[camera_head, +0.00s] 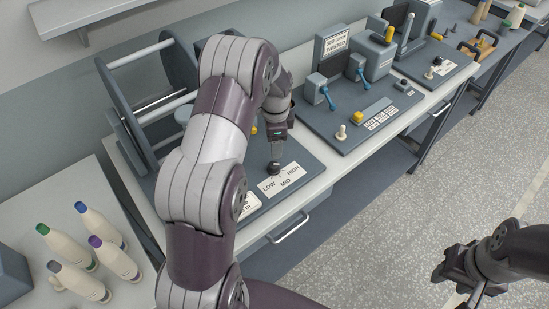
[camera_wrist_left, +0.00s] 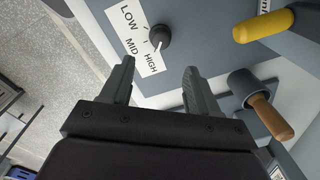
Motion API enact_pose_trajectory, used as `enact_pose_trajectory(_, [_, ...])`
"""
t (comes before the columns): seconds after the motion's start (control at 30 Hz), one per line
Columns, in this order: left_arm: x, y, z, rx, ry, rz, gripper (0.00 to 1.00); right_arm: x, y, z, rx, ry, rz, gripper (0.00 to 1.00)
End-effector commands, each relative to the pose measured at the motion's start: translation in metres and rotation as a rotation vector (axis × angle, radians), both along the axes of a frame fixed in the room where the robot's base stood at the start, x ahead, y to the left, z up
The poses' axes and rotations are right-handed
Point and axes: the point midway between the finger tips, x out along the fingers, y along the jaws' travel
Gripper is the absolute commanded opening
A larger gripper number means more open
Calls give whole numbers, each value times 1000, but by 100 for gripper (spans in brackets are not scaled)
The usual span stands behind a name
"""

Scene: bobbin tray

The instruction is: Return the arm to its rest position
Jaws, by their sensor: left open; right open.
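My left arm (camera_head: 205,150) reaches up through the middle of the head view over the bench. Its gripper (camera_head: 277,132) is just behind the black dial knob (camera_head: 274,168) and partly hidden by the arm. In the left wrist view the left gripper (camera_wrist_left: 160,85) is open with nothing between its fingers. The knob (camera_wrist_left: 160,36) stands apart beyond the fingertips, beside a white LOW, MID, HIGH label (camera_wrist_left: 140,40). Its white mark seems to point toward HIGH. My right gripper (camera_head: 462,272) is open and empty over the floor at lower right.
A large reel frame (camera_head: 112,92) stands behind the left arm. Several bottles (camera_head: 100,225) stand on the left table. A panel with blue levers (camera_head: 328,97) and a yellow-handled machine (camera_head: 372,55) are to the right. A yellow handle (camera_wrist_left: 263,25) is near the left gripper. The floor (camera_head: 390,220) is clear.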

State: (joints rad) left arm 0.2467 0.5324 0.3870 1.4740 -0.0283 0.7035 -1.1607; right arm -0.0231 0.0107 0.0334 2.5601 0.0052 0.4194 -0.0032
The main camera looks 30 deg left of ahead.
Motion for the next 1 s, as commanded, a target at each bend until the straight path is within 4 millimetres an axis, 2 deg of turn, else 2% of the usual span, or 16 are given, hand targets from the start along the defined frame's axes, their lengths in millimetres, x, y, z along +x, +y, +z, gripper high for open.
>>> enact_pose_trajectory(0.1, [0, -1, 16, 0, -1, 0, 61, 0, 0, -6, 0, 0, 0, 43])
enact_pose_trajectory(0.2, [-1, -1, 24, 0, 0, 0, 61, 0, 0, -7, 0, 0, 0, 43])
enact_pose_trajectory(0.67, [-1, -1, 26, -1, 1, 1, 61, 0, 0, -6, 0, 0, 0, 43])
enact_pose_trajectory(0.8, [2, 0, 25, -3, -20, 124, 61, 0, 0, -6, 0, 0, 0, 43])
enact_pose_trajectory(0.87, [-10, -4, 14, -14, -10, 272, 61, 0, 0, -6, 0, 0, 0, 43])
enact_pose_trajectory(0.93, [-38, -16, 9, -28, -1, 495, 61, 0, 0, -7, 0, 0, 0, 43])
enact_pose_trajectory(1.0, [-68, -36, 12, -40, -6, 687, 61, 0, 0, -11, 0, 0, 0, 43])
